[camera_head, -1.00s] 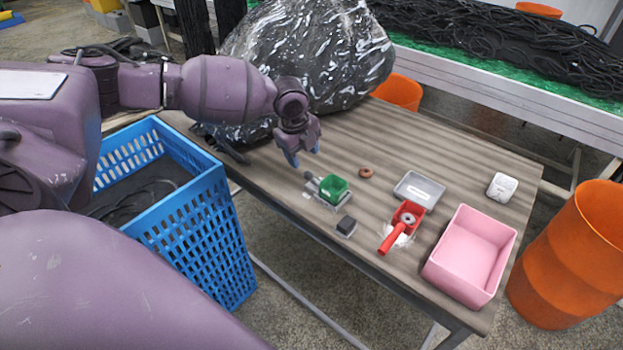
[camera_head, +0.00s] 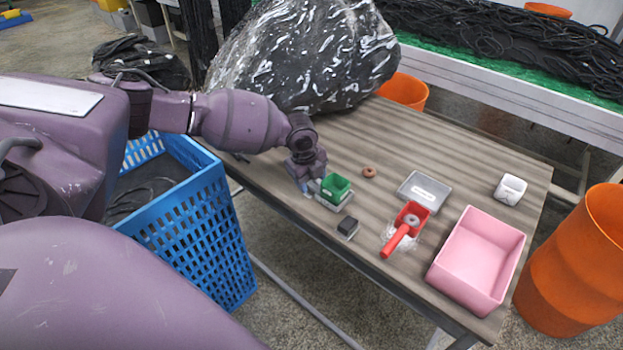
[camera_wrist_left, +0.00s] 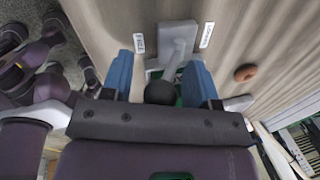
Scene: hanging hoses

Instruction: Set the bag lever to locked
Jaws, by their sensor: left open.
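The lever shows in the left wrist view as a light grey arm (camera_wrist_left: 178,50) on a grey base, with a round black knob (camera_wrist_left: 160,92) at its near end. A small white label stands on each side; the right label (camera_wrist_left: 207,35) seems to read "LOCKED", the left label (camera_wrist_left: 139,42) is too small to read surely. My left gripper (camera_head: 308,188) is open, low over the table beside the green box (camera_head: 335,188). Its two blue fingers lie on either side of the knob in the wrist view; contact cannot be told.
A big dark plastic-wrapped bundle (camera_head: 310,60) stands behind my left arm. A blue crate (camera_head: 205,245) stands left.

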